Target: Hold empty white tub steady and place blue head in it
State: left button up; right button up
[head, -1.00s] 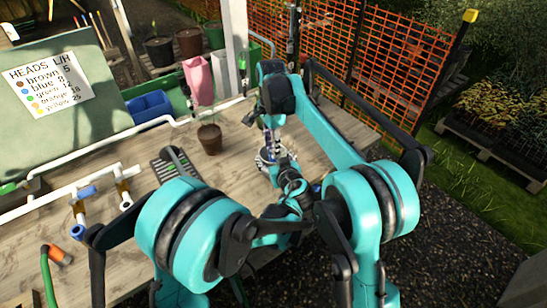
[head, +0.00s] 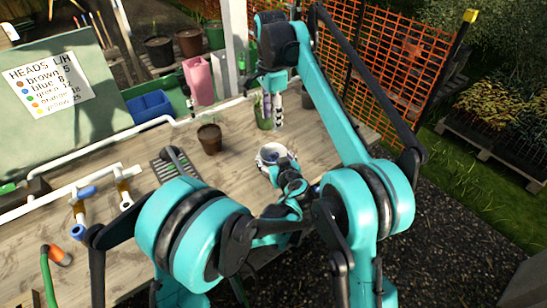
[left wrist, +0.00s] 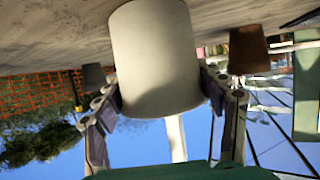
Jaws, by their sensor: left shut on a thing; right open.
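The white tub (head: 261,152) stands on the wooden bench, and its rim shows past my left gripper. My left gripper (head: 277,164) is shut on the tub's side from the front. In the left wrist view the tub (left wrist: 155,55) fills the space between the two fingers (left wrist: 160,95). A small dark bluish thing (head: 273,157) shows inside the tub in the head view; it looks like the blue head, but it is partly hidden. My right gripper (head: 272,112) is open and empty, raised above and behind the tub, apart from it.
A green pot (head: 263,112) is behind my right gripper. A dark slotted tray (head: 170,170), white pipes (head: 110,145) and a blue bin (head: 149,106) are farther left. The bench's right edge is near the tub.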

jog(key=shift+r, duration=0.35)
pick_arm(q)
jog(key=o, duration=1.2)
jog(key=v, duration=1.2)
jog(key=shift+a, duration=0.1)
